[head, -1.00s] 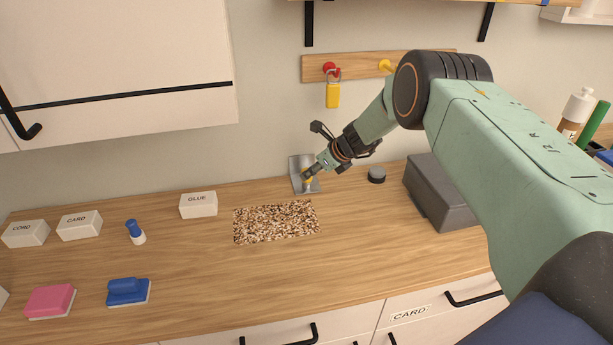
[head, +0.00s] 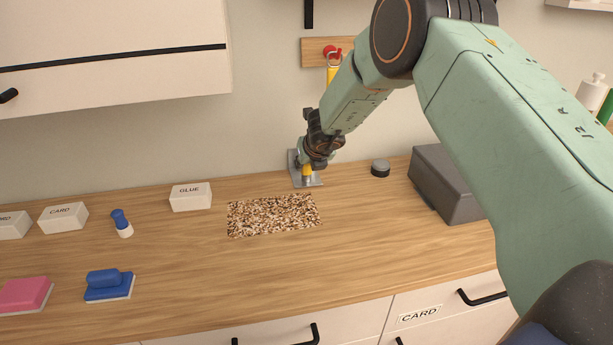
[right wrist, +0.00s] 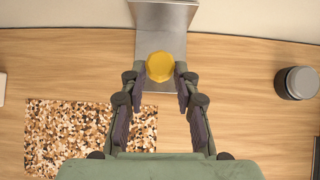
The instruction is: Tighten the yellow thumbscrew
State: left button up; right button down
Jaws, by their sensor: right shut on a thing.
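The yellow thumbscrew (right wrist: 160,67) shows in the right wrist view as a round yellow knob between my right fingers. It stands at the grey metal bracket (right wrist: 162,18), which rests on the worktop by the wall. In the head view the thumbscrew (head: 307,171) is partly hidden by my right gripper (head: 308,168), which comes down on it from above. The bracket (head: 293,166) shows behind and below the gripper there. My right gripper (right wrist: 160,82) is shut on the thumbscrew, one finger on each side. My left gripper is not in view.
A dark round puck (head: 380,168) and a grey box (head: 446,185) stand to the right. Blue and pink blocks lie farther left. The front middle worktop is clear.

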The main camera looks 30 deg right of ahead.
jog(key=shift+a, duration=0.15)
jog(key=shift+w+a+r+m+h+p, duration=0.15)
jog(key=shift+m+h+p, duration=0.15)
jog(key=shift+m, duration=0.2)
jog(key=shift+a+f+m+h+p, duration=0.1)
jog(key=shift+a+m+h+p, duration=0.05)
jog(key=shift+m+h, duration=0.3)
jog(key=shift+w+a+r+m+g+h+p, duration=0.1)
jog(key=shift+m+g+h+p, duration=0.2)
jog(key=shift+m+p, duration=0.25)
jog(key=shift+w+a+r+m+g+h+p, duration=0.1)
jog(key=shift+m+g+h+p, duration=0.2)
jog(key=shift+m+p, duration=0.25)
jog(key=shift+w+f+m+h, duration=0.1)
jog(key=shift+m+h, duration=0.25)
jog(key=shift+m, duration=0.3)
jog(key=shift+w+a+f+m+g+h+b, duration=0.1)
jog(key=shift+f+m+g+h+b, duration=0.15)
jog(key=shift+m, duration=0.25)
jog(key=shift+m+g+h+b, duration=0.15)
jog(key=shift+m+g+h, duration=0.15)
jog(key=shift+m, duration=0.2)
jog(key=shift+a+m+g+b, duration=0.1)
jog(key=shift+m+g+b, duration=0.25)
jog(key=shift+m+b, duration=0.05)
jog(key=shift+r, duration=0.1)
